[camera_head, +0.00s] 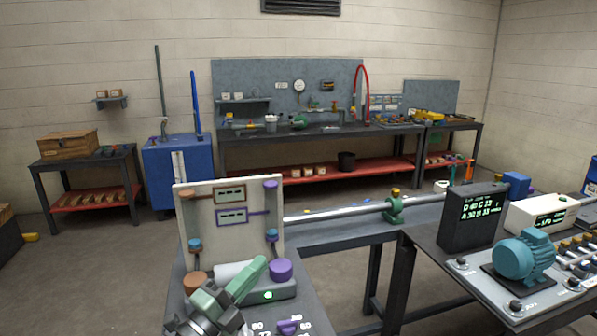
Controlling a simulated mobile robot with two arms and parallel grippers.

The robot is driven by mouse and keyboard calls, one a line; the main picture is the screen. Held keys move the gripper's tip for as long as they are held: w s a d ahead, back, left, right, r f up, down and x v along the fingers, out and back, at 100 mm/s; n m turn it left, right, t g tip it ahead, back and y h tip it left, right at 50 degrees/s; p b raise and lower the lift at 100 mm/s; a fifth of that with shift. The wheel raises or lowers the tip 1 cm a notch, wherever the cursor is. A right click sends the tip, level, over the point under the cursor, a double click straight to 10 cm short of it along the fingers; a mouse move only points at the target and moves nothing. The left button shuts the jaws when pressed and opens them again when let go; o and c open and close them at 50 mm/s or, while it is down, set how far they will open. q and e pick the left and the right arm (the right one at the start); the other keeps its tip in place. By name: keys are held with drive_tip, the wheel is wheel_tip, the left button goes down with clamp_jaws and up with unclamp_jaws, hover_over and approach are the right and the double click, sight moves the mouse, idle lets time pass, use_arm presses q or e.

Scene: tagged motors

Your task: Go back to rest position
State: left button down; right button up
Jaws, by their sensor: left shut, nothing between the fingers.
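My left gripper (254,270) comes in at the bottom left, grey-green, pointing up and to the right. It is shut with nothing held. It shows in front of a small station with a pale upright board (205,200) carrying two framed labels. A purple cylinder (281,270) is just right of the fingers, and a white roll (232,273) is partly hidden behind them. I cannot tell whether the gripper touches the station. My right gripper is not in view.
A teal motor (524,258) sits on a panel at the right, beside a black display box (473,218) and a white display box (541,214). A long metal shaft (340,210) runs across the middle table. A blue cabinet (180,170) and workbench (230,140) stand behind.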

use_arm(q)
drive_tip(key=s+a+f+n+t+y, duration=0.1)
drive_tip(key=s+a+f+n+y, duration=0.15)
drive_tip(key=a+n+y, duration=0.45)
drive_tip(key=s+a+f+n+t+y, duration=0.1)
drive_tip(key=s+a+f+n+y, duration=0.1)
drive_tip(key=a+f+n+y, duration=0.5)
drive_tip(key=s+a+f+n+g+y, duration=0.2)
drive_tip(key=s+f+n+g, duration=0.3)
drive_tip(key=s+f+n, duration=0.15)
drive_tip(key=s+d+f+n+g+h, duration=0.1)
drive_tip(key=s+d+f+g+h, duration=0.1)
drive_tip(key=s+f+g, duration=0.65)
drive_tip(key=s+d+f+n+g+h, duration=0.15)
drive_tip(key=s+f, duration=0.35)
drive_tip(key=s, duration=0.8)
wheel_tip(320, 180, down, 27)
drive_tip(key=s+g, duration=0.2)
drive_tip(key=s, duration=0.1)
drive_tip(key=s+a+f+g, duration=0.1)
drive_tip(key=s+a+f, duration=0.1)
drive_tip(key=s+f, duration=1.3)
drive_tip(key=shift+s+a+f+m, duration=0.2)
drive_tip(key=shift+s+m, duration=0.2)
drive_tip(key=shift+s, duration=0.15)
idle(0.3)
